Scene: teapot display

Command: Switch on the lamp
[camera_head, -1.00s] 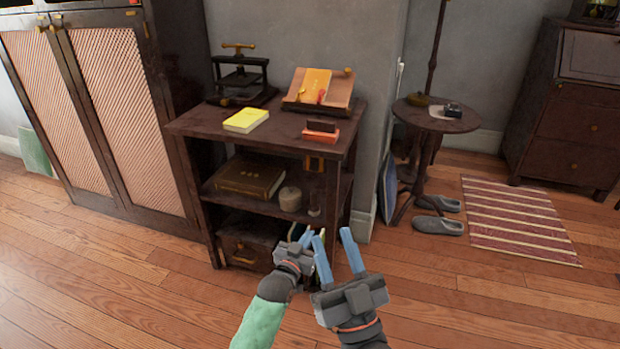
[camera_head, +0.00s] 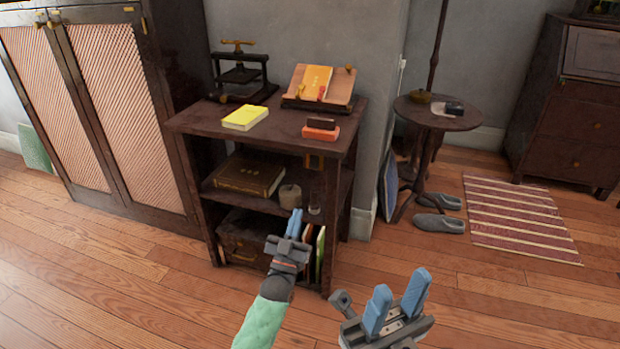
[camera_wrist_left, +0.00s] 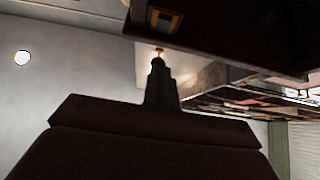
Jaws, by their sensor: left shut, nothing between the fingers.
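No lamp shows for certain. A dark upright pole (camera_head: 433,48) rises behind the round side table at the right of the head view and leaves the top of the picture, so I cannot tell what it carries. My left gripper (camera_head: 296,214) is shut and empty, in front of the shelf unit's lower right part. In the left wrist view its fingers (camera_wrist_left: 158,70) are a dark shape, with a small bright brass-coloured thing just beyond their tips. My right gripper (camera_head: 397,294) is open and empty, low in front over the floor.
The dark shelf unit (camera_head: 190,122) bears a yellow book (camera_head: 245,118), a press (camera_head: 240,75), a book stand (camera_head: 340,95) and a red block (camera_head: 321,133). The round side table (camera_head: 437,121) has slippers (camera_head: 440,224) beneath it.

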